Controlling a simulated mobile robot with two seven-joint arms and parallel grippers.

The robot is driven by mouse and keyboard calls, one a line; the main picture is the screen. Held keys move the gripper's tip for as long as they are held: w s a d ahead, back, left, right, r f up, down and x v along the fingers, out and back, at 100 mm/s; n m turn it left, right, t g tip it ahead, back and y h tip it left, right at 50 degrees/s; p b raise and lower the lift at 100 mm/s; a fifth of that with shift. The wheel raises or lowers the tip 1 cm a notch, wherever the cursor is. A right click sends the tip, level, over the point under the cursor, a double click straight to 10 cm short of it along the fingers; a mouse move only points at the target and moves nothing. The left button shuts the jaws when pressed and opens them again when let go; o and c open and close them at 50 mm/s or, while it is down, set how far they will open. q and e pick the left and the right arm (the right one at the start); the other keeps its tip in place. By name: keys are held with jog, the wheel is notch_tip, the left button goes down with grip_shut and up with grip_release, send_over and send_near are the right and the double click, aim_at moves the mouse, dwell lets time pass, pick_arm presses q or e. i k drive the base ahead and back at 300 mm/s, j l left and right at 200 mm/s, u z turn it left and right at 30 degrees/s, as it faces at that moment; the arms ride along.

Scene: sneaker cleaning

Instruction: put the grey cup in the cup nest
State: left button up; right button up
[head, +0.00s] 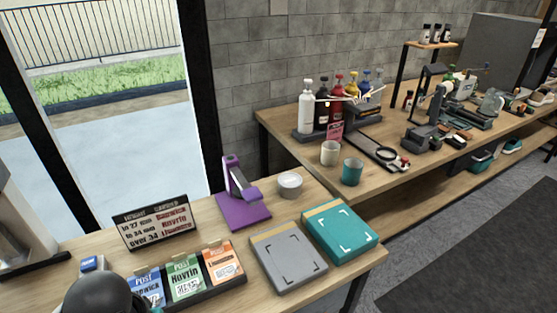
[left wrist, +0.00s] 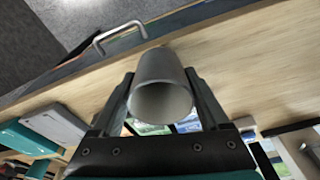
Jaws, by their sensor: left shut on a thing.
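The grey cup (left wrist: 162,88) is between the fingers of my left gripper (left wrist: 163,95) in the left wrist view. The gripper is shut on its sides, and the cup's open mouth faces the camera. A wooden surface lies beyond the cup, but I cannot tell the gap between them. In the head view, only a dark rounded part of my arm shows at the bottom left; the grey cup does not show there. I cannot tell for certain which thing is the cup nest. A white round dish (head: 290,184) stands on the near counter. My right gripper is not in view.
A cream cup (head: 329,153) and a teal cup (head: 352,172) stand on the far bench. A purple stand (head: 243,212), a grey box (head: 288,258), a teal box (head: 340,233), a sign (head: 153,222) and a card rack (head: 187,280) occupy the near counter.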

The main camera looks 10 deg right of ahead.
aim_at(385, 155)
jog(key=l+z, duration=0.15)
jog(key=l, duration=0.6)
jog(key=l+z, duration=0.1)
jog(key=l, duration=0.6)
jog(key=i, duration=0.05)
